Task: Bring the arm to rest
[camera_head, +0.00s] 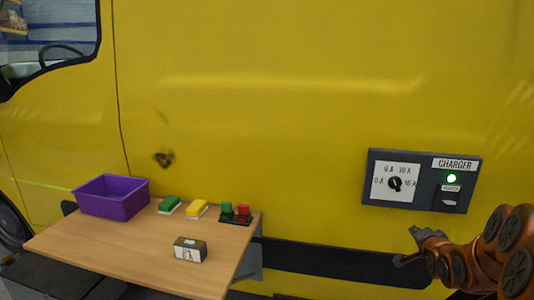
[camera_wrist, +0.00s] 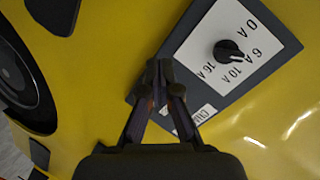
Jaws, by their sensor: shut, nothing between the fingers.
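My gripper (camera_wrist: 160,78) is shut and empty; its dark fingertips meet in the middle of the wrist view. In the head view my gripper (camera_head: 408,247) is at the lower right, just below the charger panel (camera_head: 370,190), with my copper-coloured arm coming in from the right edge. In the wrist view the fingertips overlap the near edge of the panel, beside its white dial plate (camera_wrist: 215,82). I cannot tell whether they touch it. The black dial knob (camera_head: 395,184) stands clear of the fingers.
The yellow van side (camera_head: 260,110) fills the background. A green lamp (camera_head: 451,178) glows on the panel.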

